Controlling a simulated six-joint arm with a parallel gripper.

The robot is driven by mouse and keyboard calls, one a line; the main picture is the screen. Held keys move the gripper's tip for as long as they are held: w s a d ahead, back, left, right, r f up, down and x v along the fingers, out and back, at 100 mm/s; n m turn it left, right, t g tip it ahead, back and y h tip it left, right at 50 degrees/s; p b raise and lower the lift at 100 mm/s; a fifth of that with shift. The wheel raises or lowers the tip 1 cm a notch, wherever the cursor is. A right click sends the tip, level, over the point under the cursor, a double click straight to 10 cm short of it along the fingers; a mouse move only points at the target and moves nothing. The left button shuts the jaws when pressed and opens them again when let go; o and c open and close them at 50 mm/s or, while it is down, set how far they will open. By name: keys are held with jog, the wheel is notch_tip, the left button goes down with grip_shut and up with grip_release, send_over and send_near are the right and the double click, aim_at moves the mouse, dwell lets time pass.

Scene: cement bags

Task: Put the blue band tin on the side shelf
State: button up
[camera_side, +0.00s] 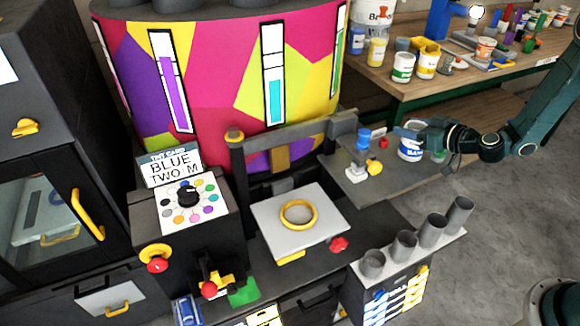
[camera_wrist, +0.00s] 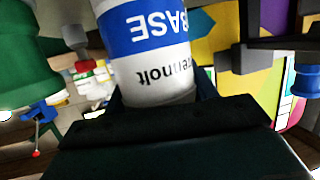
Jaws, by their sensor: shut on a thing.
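The blue band tin (camera_side: 409,150) is white with a wide blue band and stands about upright at the right part of the grey side shelf (camera_side: 392,184). In the wrist view the tin (camera_wrist: 150,35) fills the upper middle, with "BASE" upside down on its band. My gripper (camera_side: 420,138) reaches in from the right and is shut on the tin. In the wrist view my gripper's dark fingers (camera_wrist: 160,98) lie on both sides of the tin. I cannot tell whether the tin's base touches the shelf.
A blue-topped valve (camera_side: 363,140) with a yellow knob (camera_side: 375,168) and a small red knob (camera_side: 384,142) sit left of the tin. The machine's colourful drum (camera_side: 215,70) rises behind left. A wooden bench (camera_side: 480,80) with several tins stands behind. Grey tubes (camera_side: 432,230) stand in front.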

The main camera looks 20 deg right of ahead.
jog(key=shift+f, duration=0.15)
jog(key=o, duration=1.2)
jog(key=shift+f, duration=0.1)
jog(key=shift+r, duration=0.2)
jog(key=shift+s+d+r, duration=0.1)
jog(key=shift+s+d, duration=0.1)
jog(key=shift+s, duration=0.45)
jog(key=v, duration=1)
jog(key=shift+s+r, duration=0.2)
jog(key=shift+s, duration=0.05)
